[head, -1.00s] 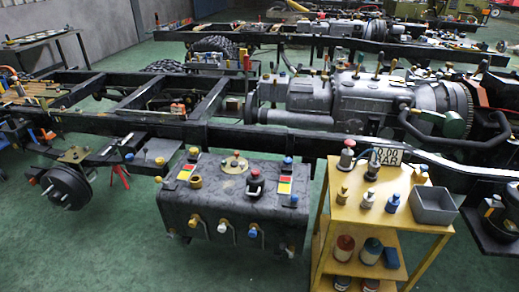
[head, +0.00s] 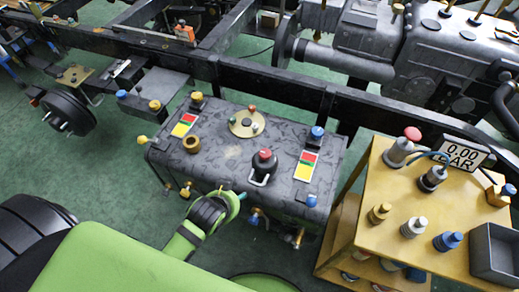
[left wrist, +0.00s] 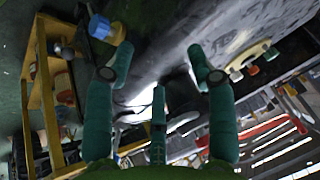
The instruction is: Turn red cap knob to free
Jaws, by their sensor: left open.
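A black knob with a red cap (head: 265,158) stands upright on top of the dark grey tank (head: 225,152), right of its middle. A pale metal loop (head: 259,180) is at its front. My left gripper (head: 239,196) reaches in from below left and is at the tank's front edge, a little short of the knob and apart from it. In the left wrist view its teal fingers (left wrist: 160,72) are spread, with nothing clearly held. A dark shape lies between them, but I cannot tell if it is the knob. My right gripper is out of view.
Red and yellow label plates (head: 307,165), a round brass plate (head: 246,124) and a blue-capped fitting (head: 317,133) are on the tank. A chassis rail (head: 270,80) runs behind.

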